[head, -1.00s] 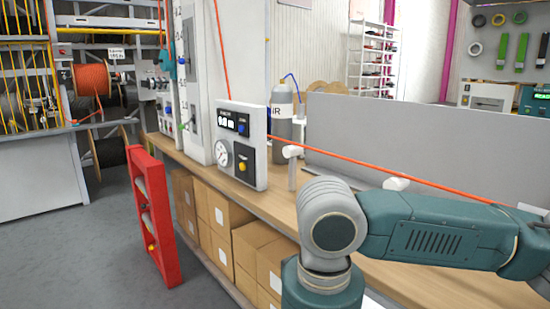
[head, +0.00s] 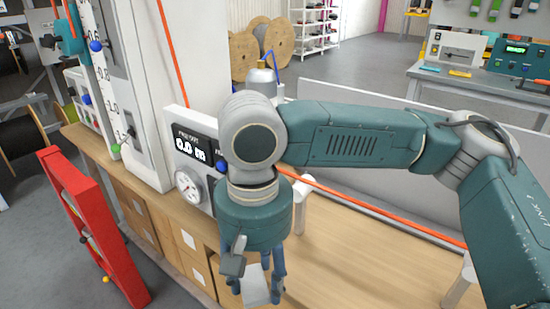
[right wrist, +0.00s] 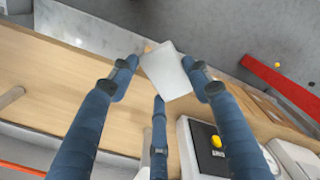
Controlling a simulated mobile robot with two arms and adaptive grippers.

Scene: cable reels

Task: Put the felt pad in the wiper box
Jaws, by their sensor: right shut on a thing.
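My right gripper (head: 256,288) hangs at the lower middle of the head view, over the near edge of the wooden bench. It is shut on a flat, light grey pad, the felt pad (head: 257,283), which also shows between the blue fingers of the right gripper (right wrist: 165,70) in the right wrist view, as the felt pad (right wrist: 166,72). I cannot tell for sure which thing is the wiper box. My left gripper is in no view.
A white gauge box (head: 189,157) with a readout stands on the bench (head: 350,255), partly behind my right arm. An orange cable (head: 385,225) runs above the bench between white posts. A red frame (head: 95,220) stands on the floor at left. The bench's middle is clear.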

